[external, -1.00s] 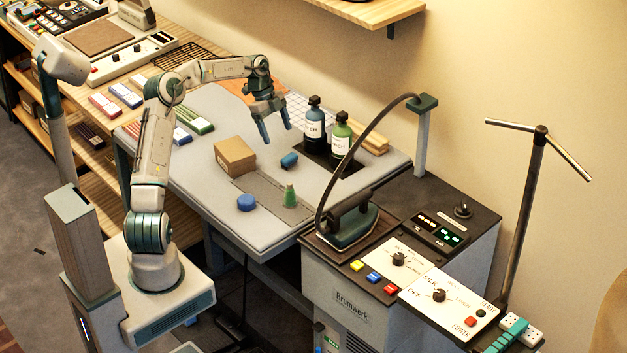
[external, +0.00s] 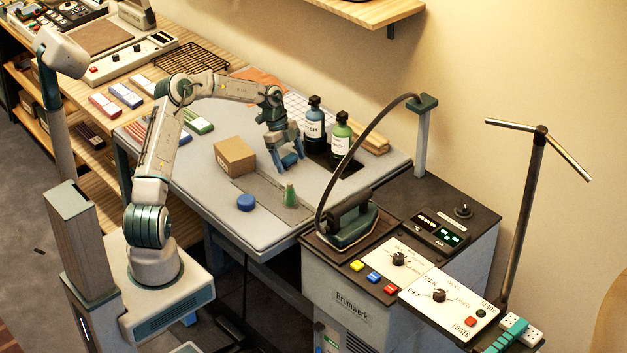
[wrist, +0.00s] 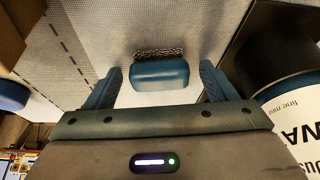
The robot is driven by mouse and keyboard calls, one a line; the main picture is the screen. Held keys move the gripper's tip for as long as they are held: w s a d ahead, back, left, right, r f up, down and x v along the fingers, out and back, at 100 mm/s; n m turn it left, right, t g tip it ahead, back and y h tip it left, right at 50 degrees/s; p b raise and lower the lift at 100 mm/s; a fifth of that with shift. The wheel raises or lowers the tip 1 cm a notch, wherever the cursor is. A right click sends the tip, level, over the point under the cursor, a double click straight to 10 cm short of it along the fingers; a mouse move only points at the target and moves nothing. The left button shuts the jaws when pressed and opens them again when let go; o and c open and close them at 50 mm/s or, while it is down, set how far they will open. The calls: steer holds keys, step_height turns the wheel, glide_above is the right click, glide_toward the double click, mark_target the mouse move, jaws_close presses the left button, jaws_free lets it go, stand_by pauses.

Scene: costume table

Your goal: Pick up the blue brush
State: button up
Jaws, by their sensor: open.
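The blue brush (wrist: 160,75) lies on the grey table pad, with a strip of dark bristles along its far edge in the wrist view. My gripper (wrist: 161,82) is open, with one finger on each side of the brush and a gap between each finger and the brush. In the external view, my gripper (external: 289,164) points down at the pad, and the blue brush (external: 289,160) shows partly between its fingers. The rest of the brush is hidden there by the fingers.
A cardboard box (external: 235,156) stands left of my gripper. A blue round object (external: 246,203) and a green cone-shaped object (external: 290,196) stand nearer the front.

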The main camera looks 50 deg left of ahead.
steer(key=c, duration=1.1)
steer(key=shift+o, duration=0.2)
steer(key=shift+r, duration=0.15)
